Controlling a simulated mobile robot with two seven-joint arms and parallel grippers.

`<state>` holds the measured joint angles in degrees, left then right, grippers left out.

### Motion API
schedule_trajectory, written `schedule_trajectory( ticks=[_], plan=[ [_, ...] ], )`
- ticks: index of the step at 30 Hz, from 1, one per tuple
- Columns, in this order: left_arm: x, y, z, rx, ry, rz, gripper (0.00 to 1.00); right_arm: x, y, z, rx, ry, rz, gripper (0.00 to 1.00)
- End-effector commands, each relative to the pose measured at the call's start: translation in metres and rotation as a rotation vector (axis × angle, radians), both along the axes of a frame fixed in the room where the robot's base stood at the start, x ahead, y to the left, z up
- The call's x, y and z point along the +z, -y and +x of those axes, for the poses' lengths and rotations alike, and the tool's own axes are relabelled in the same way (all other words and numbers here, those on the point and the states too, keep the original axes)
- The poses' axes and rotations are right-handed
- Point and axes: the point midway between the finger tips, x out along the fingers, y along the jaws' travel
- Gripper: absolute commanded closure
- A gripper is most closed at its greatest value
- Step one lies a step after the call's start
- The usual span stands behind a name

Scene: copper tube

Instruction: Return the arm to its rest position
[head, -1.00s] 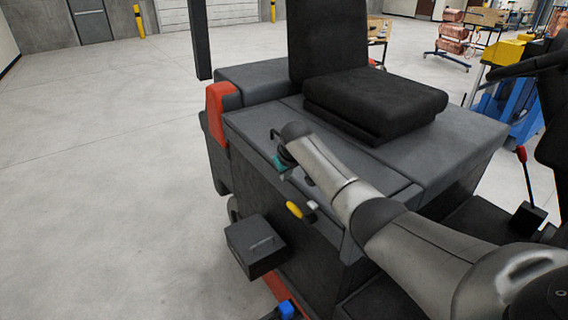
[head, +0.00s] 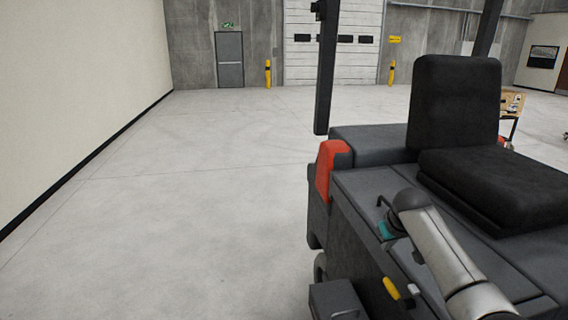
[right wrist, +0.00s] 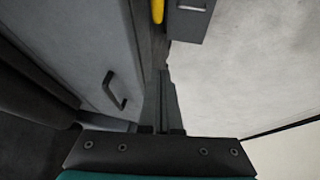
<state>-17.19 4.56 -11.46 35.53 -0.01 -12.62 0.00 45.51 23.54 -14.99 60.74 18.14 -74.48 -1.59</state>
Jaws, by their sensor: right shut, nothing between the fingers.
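My right arm (head: 445,248) comes in from the lower right in the head view, above the side of a dark grey forklift (head: 362,205). Its wrist has a teal part (head: 389,229) close to the forklift's side panel. The fingers are mostly hidden there by the wrist. In the right wrist view my right gripper (right wrist: 163,78) is shut and empty, its fingers together. A panel with a black handle (right wrist: 115,90) is left of the fingers. I cannot tell how far the fingers are from it. My left gripper is not in view.
The forklift has a black seat (head: 455,105), a red corner piece (head: 329,168), a yellow knob (head: 391,288) and a low dark box (head: 336,300). Open concrete floor (head: 200,210) lies to the left, up to a pale wall (head: 80,80). A door (head: 229,60) is far back.

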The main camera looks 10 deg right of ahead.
Motion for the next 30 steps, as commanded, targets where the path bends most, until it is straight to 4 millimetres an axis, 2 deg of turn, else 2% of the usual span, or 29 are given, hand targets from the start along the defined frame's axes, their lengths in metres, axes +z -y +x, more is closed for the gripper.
schedule_trajectory(
  ticks=[5,9,15,19,24,27,30],
  plan=[
    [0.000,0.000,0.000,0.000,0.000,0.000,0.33,-0.046,-0.040,-0.037,0.075,-0.045,-0.004,1.00],
    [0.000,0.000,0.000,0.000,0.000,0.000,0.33,-0.080,-0.076,-0.082,0.136,-0.076,0.001,1.00],
    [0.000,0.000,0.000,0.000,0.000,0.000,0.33,-0.113,-0.119,-0.156,0.194,-0.115,0.026,1.00],
    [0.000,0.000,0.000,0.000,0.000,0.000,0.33,-0.123,-0.141,-0.208,0.212,-0.137,0.049,1.00],
    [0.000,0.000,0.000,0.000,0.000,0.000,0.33,-0.122,-0.160,-0.274,0.212,-0.158,0.081,1.00],
    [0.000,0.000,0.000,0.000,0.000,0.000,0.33,-0.116,-0.165,-0.305,0.204,-0.169,0.096,1.00],
    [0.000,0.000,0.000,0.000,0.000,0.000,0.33,-0.110,-0.168,-0.328,0.193,-0.175,0.106,1.00]
  ],
)
